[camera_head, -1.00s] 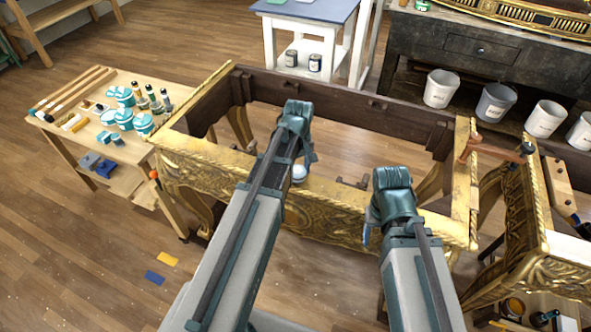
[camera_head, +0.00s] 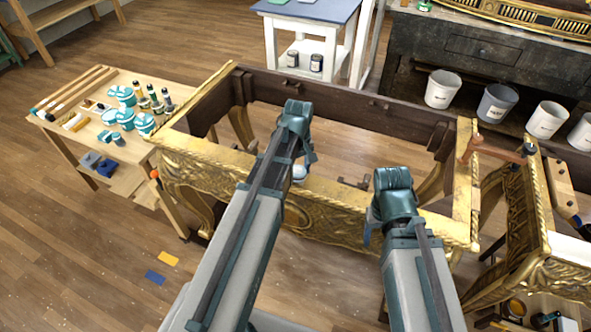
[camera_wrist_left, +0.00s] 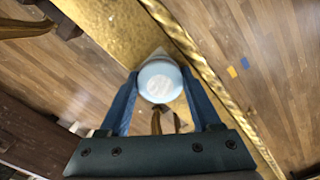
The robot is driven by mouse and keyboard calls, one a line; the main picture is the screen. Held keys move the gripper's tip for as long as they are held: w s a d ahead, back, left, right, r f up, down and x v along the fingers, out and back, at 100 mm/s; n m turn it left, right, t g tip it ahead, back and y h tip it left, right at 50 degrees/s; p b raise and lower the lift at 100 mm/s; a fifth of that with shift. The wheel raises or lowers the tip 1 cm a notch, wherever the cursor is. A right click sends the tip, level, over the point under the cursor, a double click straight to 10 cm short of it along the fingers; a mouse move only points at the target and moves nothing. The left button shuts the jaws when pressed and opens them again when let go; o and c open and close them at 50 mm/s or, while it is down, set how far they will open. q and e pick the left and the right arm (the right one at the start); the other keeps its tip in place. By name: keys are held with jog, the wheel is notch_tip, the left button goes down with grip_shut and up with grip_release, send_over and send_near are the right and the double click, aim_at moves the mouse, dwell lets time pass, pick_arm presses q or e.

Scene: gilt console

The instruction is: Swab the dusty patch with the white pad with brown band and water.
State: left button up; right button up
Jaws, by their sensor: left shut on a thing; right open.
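My left gripper (camera_wrist_left: 162,92) is shut on a round, pale white-blue thing (camera_wrist_left: 160,81), which I take to be the white pad; no brown band shows. In the head view it is a small white shape (camera_head: 299,172) below my left wrist, at the front gilt rail of the console (camera_head: 340,200). In the left wrist view it is over the gold rail surface (camera_wrist_left: 110,30); I cannot tell if it touches. A faint pale area shows beside it, but I cannot clearly make out a dusty patch. My right gripper (camera_head: 368,232) is open and empty in front of the rail.
A wooden side table (camera_head: 125,168) on the left holds teal-striped pots, bottles and brushes. The console's middle is open.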

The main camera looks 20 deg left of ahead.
pick_arm(q)
jog(key=shift+d, duration=0.2)
jog(key=shift+r, duration=0.1)
notch_tip(320, 180, up, 6)
jog(key=p, duration=0.6)
notch_tip(320, 180, up, 3)
jog(key=p, duration=0.3)
dwell(0.3)
dwell(0.9)
jog(key=shift+f+b, duration=0.8)
jog(key=shift+f, duration=0.1)
jog(key=shift+r, duration=0.1)
